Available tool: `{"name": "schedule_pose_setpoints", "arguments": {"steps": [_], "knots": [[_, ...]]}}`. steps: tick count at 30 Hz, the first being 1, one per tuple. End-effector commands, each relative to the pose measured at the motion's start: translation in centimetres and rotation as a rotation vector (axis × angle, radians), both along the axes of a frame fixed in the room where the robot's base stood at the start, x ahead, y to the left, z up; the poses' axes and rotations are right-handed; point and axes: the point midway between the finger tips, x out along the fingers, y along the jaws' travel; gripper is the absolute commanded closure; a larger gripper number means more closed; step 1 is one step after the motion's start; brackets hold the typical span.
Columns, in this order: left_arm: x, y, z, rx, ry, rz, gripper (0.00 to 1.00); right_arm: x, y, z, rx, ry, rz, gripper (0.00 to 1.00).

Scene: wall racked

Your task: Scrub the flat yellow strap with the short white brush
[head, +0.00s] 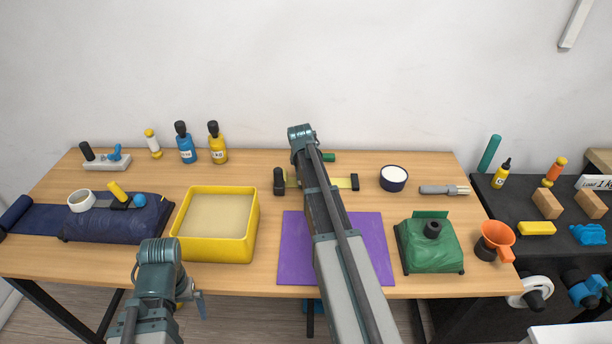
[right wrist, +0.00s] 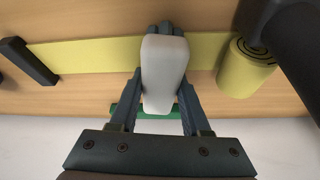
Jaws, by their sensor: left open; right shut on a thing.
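The flat yellow strap (head: 344,183) lies on the table behind the purple mat, partly hidden by my right arm. In the right wrist view the strap (right wrist: 95,56) runs flat across the wood, with a black end piece (right wrist: 28,64) at left and a roll (right wrist: 246,68) at right. My right gripper (right wrist: 160,85) is shut on the short white brush (right wrist: 163,72), which is over the strap; I cannot tell whether its underside touches. In the head view the right arm hides the brush. My left gripper (head: 198,298) is open, low in front of the table.
A yellow tray (head: 251,230) and a purple mat (head: 298,250) lie in front. A green cushion (head: 428,252) is right of the mat, a white-topped round tub (head: 394,179) behind. A green object (right wrist: 150,113) lies close beside the strap. Bottles (head: 217,148) stand at back left.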

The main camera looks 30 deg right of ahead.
Motion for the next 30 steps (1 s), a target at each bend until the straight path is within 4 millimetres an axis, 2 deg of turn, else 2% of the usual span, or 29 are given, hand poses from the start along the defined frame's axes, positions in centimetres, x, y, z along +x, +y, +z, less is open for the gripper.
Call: {"name": "schedule_pose_setpoints", "arguments": {"steps": [11,30], "knots": [[0.0,0.0,0.5,0.0,0.0,0.0,0.0,0.0,0.0,0.5,0.0,0.0,0.0,1.0],[0.0,0.0,6.6,0.0,0.0,0.0,0.0,0.0,0.0,6.6,0.0,0.0,0.0,1.0]]}}
